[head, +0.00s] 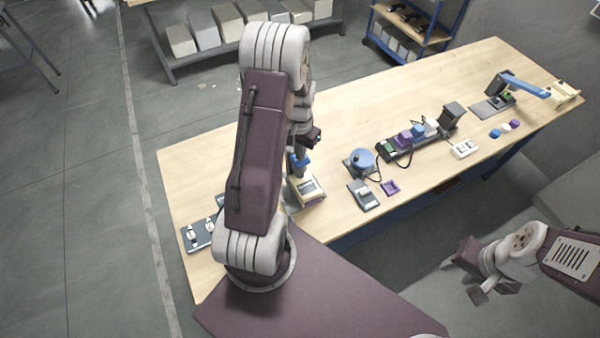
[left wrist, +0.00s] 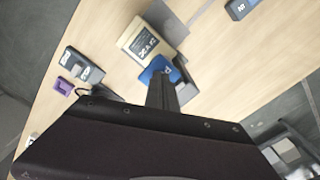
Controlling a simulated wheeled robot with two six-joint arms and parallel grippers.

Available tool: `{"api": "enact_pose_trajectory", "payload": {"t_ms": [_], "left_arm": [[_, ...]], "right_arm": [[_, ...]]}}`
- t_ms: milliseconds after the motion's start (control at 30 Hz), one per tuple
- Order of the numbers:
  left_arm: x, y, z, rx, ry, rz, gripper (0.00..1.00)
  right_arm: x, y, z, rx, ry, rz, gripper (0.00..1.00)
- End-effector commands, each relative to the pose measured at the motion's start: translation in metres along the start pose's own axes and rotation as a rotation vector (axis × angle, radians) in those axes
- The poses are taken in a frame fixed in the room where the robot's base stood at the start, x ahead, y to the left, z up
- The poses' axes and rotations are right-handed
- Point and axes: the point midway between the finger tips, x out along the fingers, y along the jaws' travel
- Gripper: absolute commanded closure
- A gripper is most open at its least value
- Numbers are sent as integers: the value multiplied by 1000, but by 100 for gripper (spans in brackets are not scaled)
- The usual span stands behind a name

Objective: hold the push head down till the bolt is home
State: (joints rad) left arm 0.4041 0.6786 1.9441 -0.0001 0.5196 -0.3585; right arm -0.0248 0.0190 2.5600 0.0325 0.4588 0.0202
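The blue push head (head: 298,163) stands at the back of a cream box with a dark labelled panel (head: 310,188), near the table's left part. In the left wrist view the push head (left wrist: 156,68) lies beside the cream box (left wrist: 143,42). My left gripper (head: 302,140) is above the push head in the head view. Its fingers (left wrist: 162,92) look closed together in the wrist view and overlap the push head's edge; I cannot tell whether they touch it. The bolt cannot be made out. My right gripper (head: 482,278) is open and empty, off the table's front side.
A blue round-topped device (head: 361,160), a grey block fixture (head: 364,195) and a purple tray (head: 390,188) stand right of the box. A dark plate with white parts (head: 198,235) lies at the left. Free tabletop (head: 230,150) shows behind my left arm.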

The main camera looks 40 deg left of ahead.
Motion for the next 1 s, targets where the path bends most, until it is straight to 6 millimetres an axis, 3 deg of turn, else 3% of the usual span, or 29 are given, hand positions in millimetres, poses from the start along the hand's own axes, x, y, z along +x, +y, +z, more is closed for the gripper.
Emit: {"api": "enact_pose_trajectory", "payload": {"t_ms": [833,1000], "left_arm": [[6,0,0,0,-2,1,100],[0,0,1,0,-3,1,100]], "right_arm": [[1,0,0,0,0,0,61],[-5,0,0,0,0,0,61]]}}
